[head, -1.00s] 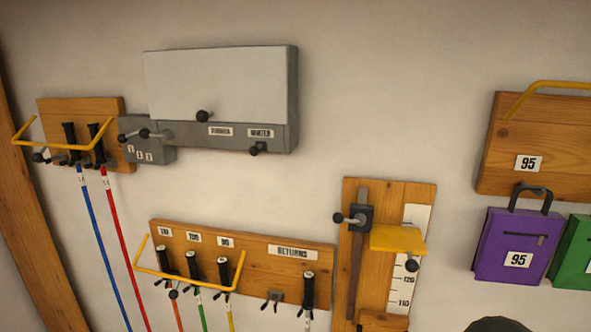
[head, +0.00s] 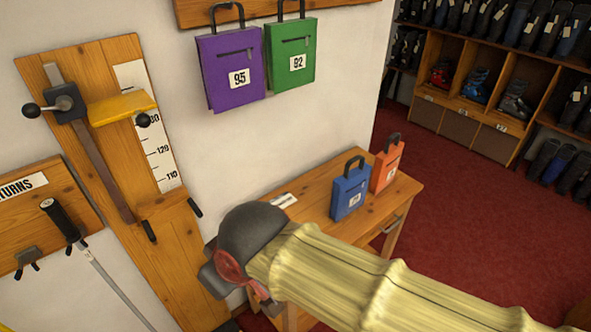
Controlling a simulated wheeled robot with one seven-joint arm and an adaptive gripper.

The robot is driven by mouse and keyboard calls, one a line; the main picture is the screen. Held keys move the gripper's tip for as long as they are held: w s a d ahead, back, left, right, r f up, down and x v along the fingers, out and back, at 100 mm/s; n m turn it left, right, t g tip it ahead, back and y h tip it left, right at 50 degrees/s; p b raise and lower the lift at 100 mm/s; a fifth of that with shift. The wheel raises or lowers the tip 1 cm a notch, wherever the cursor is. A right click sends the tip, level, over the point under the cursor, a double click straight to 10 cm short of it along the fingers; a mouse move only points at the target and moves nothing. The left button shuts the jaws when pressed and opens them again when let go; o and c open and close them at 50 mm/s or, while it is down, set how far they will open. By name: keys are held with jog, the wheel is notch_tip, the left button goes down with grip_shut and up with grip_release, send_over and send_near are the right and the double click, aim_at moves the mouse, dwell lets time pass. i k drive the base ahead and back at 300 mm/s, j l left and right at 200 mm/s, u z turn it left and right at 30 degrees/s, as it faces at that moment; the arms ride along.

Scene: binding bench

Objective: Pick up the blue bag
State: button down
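The blue bag (head: 349,194) stands upright on a wooden table (head: 403,191) in the head view, with a dark handle on top and a white label on its front. An orange bag (head: 386,168) stands just behind it to the right. My arm, in a pale yellow sleeve, crosses the lower right, in front of the table. Its dark rounded end is left of the blue bag and apart from it.
A purple bag (head: 232,72) and a green bag (head: 290,54) hang on the wall above. A wooden measuring board (head: 95,75) with a yellow slider is at left. Shelves of boots (head: 470,85) stand at the back right. Red carpet (head: 455,215) lies clear between.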

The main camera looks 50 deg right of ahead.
aim_at(349, 190)
jog(key=z, duration=2.05)
jog(key=i+l+u, duration=0.15)
jog(key=l, duration=0.15)
jog(key=i+l+u, duration=0.25)
jog(key=l, duration=0.35)
